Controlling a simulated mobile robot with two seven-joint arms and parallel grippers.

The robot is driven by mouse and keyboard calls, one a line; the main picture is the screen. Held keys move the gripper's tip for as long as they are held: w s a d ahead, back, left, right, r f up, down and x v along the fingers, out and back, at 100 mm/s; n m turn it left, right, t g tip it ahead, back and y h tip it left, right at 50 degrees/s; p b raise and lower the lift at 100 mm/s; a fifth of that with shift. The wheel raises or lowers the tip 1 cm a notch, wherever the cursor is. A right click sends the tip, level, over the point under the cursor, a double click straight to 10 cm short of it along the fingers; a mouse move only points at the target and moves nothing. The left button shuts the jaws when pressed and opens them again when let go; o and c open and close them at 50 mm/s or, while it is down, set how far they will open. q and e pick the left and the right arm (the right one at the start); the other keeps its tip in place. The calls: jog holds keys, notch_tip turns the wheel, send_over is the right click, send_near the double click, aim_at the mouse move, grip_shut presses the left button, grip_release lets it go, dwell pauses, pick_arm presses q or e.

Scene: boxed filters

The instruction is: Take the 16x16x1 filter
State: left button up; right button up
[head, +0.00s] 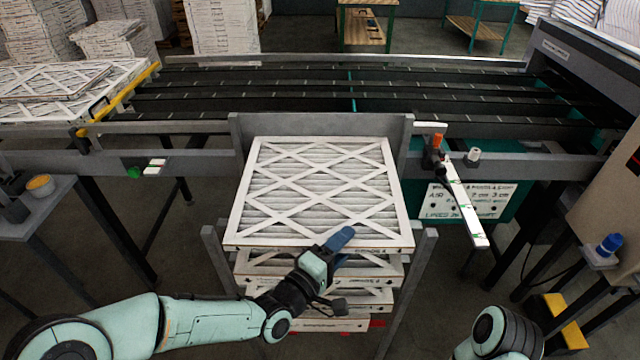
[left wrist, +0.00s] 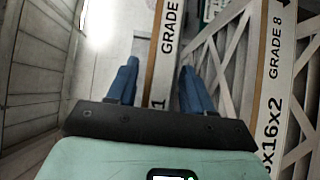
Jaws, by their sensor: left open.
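A stack of white pleated filters with cross-lattice faces stands in a metal rack at the middle of the head view. The top filter (head: 315,190) lies flat; several more show below it. My left gripper (head: 342,246) is at the front edge of the stack, open, its blue fingers pointing at the filters. In the left wrist view, a filter edge printed "GRADE" and ending in "1" (left wrist: 167,45) lies between the open fingers (left wrist: 157,88). Contact cannot be told. Beside it, to the right, is a filter edge printed "16x16x2" (left wrist: 272,90). My right gripper is out of view.
Grey rack posts (head: 419,275) flank the stack. A conveyor (head: 330,95) runs behind it. More filters (head: 50,85) lie at the left. A white bar (head: 468,205) juts forward on the right, and a blue knob (head: 609,244) sits at far right.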

pick_arm(q)
jog(key=shift+w+d, duration=0.15)
jog(key=shift+w, duration=0.05)
grip_shut()
